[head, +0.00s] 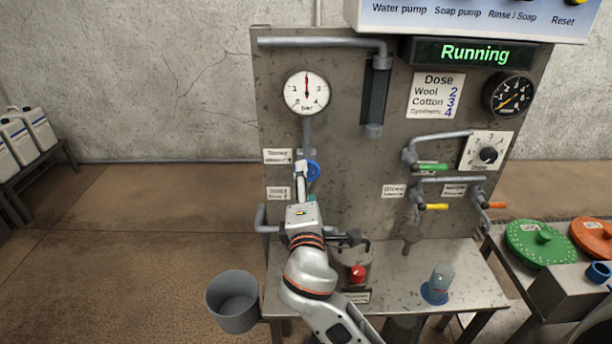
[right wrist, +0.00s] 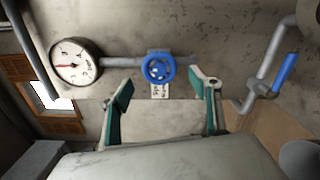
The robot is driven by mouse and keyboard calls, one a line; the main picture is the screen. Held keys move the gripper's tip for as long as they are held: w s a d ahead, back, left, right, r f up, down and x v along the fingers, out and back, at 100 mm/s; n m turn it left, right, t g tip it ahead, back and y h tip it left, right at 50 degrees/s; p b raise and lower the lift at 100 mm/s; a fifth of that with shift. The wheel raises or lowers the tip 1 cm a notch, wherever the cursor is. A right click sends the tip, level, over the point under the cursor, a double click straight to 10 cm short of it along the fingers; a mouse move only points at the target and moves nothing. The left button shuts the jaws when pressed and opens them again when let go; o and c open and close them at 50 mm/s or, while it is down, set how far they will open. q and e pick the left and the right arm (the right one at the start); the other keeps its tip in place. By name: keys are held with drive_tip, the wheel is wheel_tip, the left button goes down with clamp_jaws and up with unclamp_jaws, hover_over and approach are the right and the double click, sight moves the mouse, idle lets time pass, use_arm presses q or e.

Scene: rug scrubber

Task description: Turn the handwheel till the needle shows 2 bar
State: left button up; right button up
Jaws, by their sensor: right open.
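The blue handwheel (head: 314,172) sits on the pipe below the round white gauge (head: 306,93) on the metal panel. The gauge's red needle points nearly straight up, between the figure 1 on the left and what looks like 2 on the right. In the right wrist view the handwheel (right wrist: 158,68) shows whole between the fingertips, with clear space on both sides. My right gripper (right wrist: 163,90) is open and empty, facing the wheel; I cannot tell how far off it is. In the head view it partly covers the wheel (head: 303,168). My left gripper is out of view.
A blue lever (right wrist: 287,70) stands right of the wheel in the wrist view. Colored lever valves (head: 433,206) and a black knob (head: 488,155) are on the panel's right. A red knob (head: 358,273) and glass jar (head: 440,280) stand on the shelf. A grey bucket (head: 233,302) is lower left.

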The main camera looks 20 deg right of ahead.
drive_tip(key=v, duration=0.6)
